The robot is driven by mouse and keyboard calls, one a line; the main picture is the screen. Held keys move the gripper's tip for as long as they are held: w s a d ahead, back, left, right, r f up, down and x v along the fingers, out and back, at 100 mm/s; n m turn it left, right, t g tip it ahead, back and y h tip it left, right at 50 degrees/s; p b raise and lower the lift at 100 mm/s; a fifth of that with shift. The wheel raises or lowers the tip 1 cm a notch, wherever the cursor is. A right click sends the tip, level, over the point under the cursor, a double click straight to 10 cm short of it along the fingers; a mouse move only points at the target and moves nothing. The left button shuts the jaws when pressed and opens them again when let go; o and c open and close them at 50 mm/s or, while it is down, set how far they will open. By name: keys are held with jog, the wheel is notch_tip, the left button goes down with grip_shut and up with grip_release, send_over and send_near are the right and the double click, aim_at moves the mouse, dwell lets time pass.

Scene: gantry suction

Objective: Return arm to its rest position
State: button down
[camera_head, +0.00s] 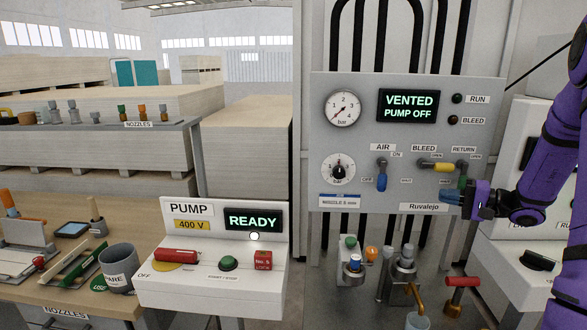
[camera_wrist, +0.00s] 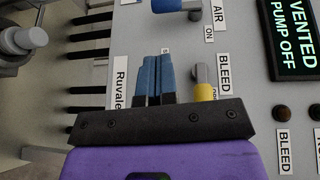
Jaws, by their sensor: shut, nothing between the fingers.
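My purple arm comes in from the right in the head view. My gripper (camera_head: 450,196) has blue fingertips and sits in front of the grey control panel (camera_head: 330,190), below the bleed and return valves and just above the Ruvalejo label. In the wrist view my gripper (camera_wrist: 152,80) has its blue fingers together with nothing between them. The yellow bleed handle (camera_wrist: 205,92) shows beside the fingers; whether they touch the panel cannot be told. In the head view the yellow bleed handle (camera_head: 436,166) points sideways.
The panel display (camera_head: 408,105) reads VENTED, PUMP OFF. The blue air handle (camera_head: 381,181) hangs down, and the green return handle (camera_head: 462,181) is close above my gripper. The white pump box (camera_head: 210,285) reads READY. Nozzle fittings (camera_head: 405,262) stand below the panel.

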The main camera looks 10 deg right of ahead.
jog(key=s+a+r+n+g+h, duration=0.25)
jog(key=s+a+r+g, duration=0.3)
jog(key=a, duration=0.45)
jog(key=s+a+r+n+g+h, duration=0.1)
jog(key=s+a+r+n+g, duration=0.25)
jog(key=s+a, duration=0.45)
jog(key=s+a+r+n+t+h, duration=0.1)
jog(key=s+a+r+h, duration=0.1)
jog(key=s+h, duration=0.2)
jog(key=s+a+r+n+t+h, duration=0.1)
jog(key=s+a+r+h, duration=0.2)
jog(key=s, duration=0.7)
jog(key=shift+s+r+t+h, duration=0.3)
jog(key=shift+r+t+h, duration=0.1)
jog(key=shift+h, duration=0.75)
